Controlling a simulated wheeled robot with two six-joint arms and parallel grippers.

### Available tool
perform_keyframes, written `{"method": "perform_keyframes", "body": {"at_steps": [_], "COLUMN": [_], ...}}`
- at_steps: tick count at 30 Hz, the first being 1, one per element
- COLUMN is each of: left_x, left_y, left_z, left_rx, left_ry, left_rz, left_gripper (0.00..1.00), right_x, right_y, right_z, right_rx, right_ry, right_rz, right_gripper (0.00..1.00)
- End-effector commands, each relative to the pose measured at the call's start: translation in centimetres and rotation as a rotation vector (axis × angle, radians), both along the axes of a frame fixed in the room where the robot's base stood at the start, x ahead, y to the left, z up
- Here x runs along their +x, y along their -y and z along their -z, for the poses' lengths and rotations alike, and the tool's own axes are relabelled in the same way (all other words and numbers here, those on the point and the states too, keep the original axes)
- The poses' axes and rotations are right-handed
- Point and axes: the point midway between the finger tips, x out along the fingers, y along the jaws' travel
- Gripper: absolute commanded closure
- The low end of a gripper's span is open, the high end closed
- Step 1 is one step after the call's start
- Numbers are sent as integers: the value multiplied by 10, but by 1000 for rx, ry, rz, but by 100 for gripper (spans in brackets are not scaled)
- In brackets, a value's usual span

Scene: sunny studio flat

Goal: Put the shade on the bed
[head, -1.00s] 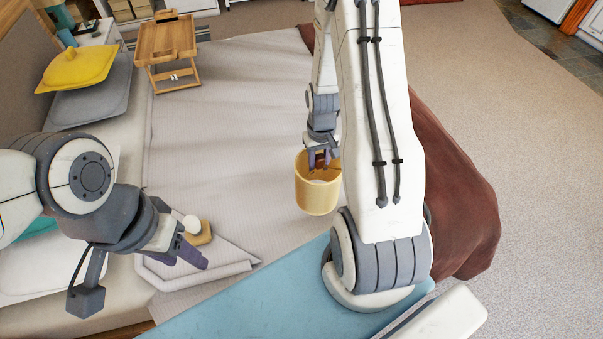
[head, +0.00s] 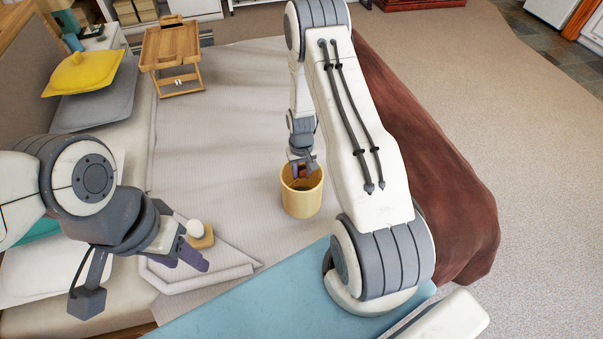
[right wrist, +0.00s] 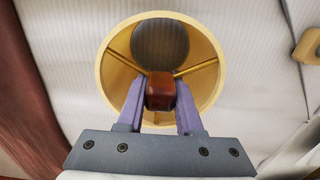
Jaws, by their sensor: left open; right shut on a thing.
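The shade (head: 301,200) is a yellow, open-topped cylinder. It is upright over the bed (head: 225,110), which has a pale grey cover; I cannot tell whether its lower rim touches the cover. My right gripper (head: 301,172) reaches into its top. In the right wrist view the gripper (right wrist: 160,92) is shut on the red-brown knob (right wrist: 160,97) at the centre of the shade's spokes. A dark round patch shows inside the shade (right wrist: 112,85). My left gripper (head: 190,257) is open and empty, low at the left beside a folded pale cloth (head: 215,275).
A wooden block with a white ball (head: 203,240) is beside my left gripper. A wooden bed tray (head: 172,52) stands at the far left, near a yellow cushion (head: 82,73). A red-brown blanket (head: 410,130) covers the bed's right side. The middle of the bed is clear.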

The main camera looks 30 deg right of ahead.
Motion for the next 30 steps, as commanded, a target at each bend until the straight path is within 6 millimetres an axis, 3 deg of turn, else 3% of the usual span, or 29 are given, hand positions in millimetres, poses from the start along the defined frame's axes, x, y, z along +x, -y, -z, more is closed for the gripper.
{"method": "perform_keyframes", "body": {"at_steps": [4, 5, 7, 20, 30], "left_x": [0, 0, 0, 0, 0], "left_y": [0, 0, 0, 0, 0], "left_z": [3, 3, 2, 1, 10], "left_rx": [0, 0, 0, 0, 0], "left_ry": [0, 0, 0, 0, 0], "left_rz": [0, 0, 0, 0, 0], "left_gripper": [50, 50, 50, 50, 50], "right_x": [0, 0, 0, 1, 3], "right_y": [0, 0, 0, 0, 1], "right_z": [3, 3, 2, -5, -71], "right_rx": [0, 0, 0, -1, -1], "right_ry": [0, 0, 0, 2, 6], "right_rz": [0, 0, 0, 0, -1], "right_gripper": [100, 62, 35, 35, 35]}}
